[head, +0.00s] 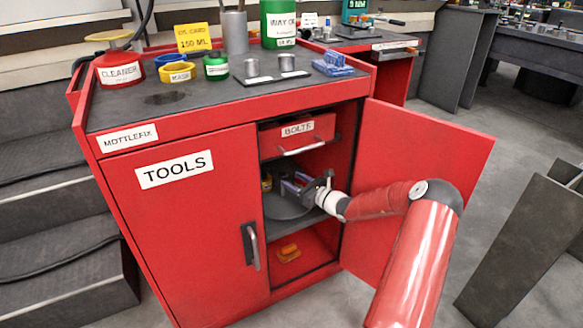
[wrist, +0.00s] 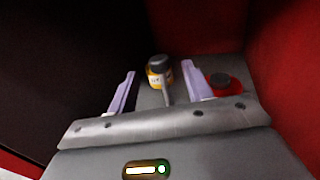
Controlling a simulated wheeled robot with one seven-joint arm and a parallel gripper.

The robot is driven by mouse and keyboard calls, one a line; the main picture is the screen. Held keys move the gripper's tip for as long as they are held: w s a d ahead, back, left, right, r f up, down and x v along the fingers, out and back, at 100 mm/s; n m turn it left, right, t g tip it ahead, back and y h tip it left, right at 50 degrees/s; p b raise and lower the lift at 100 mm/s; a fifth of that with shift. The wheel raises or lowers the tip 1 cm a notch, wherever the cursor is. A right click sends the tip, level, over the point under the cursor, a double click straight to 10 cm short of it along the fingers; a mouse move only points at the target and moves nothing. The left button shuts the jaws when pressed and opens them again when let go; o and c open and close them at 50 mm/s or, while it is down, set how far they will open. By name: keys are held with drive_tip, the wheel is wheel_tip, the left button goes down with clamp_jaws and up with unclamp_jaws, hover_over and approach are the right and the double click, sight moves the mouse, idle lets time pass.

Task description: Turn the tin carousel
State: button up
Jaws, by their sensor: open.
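The tin carousel (head: 283,207) is a dark grey round tray on the middle shelf of the red cabinet, behind its open right door. A yellow tin with a dark cap (wrist: 154,81) and a red tin with a dark top (wrist: 232,92) show in the wrist view. A thin grey upright piece (wrist: 167,94) shows between my fingers, in front of the yellow tin. My gripper (head: 287,184) is inside the cabinet above the tray, its two lavender fingers apart. The fingers (wrist: 159,70) also show in the wrist view. I cannot tell whether they touch anything.
A red drawer marked BOLTS (head: 297,133) is above the shelf. An orange object (head: 288,253) lies on the cabinet floor. The TOOLS door (head: 190,220) is shut. Jars and tins crowd the cabinet top.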

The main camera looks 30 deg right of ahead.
sight(280, 173)
drive_tip(key=x, duration=0.7)
drive_tip(key=shift+w+a, duration=0.2)
drive_tip(key=shift+w, duration=0.1)
drive_tip(key=shift+c, duration=0.2)
clamp_jaws()
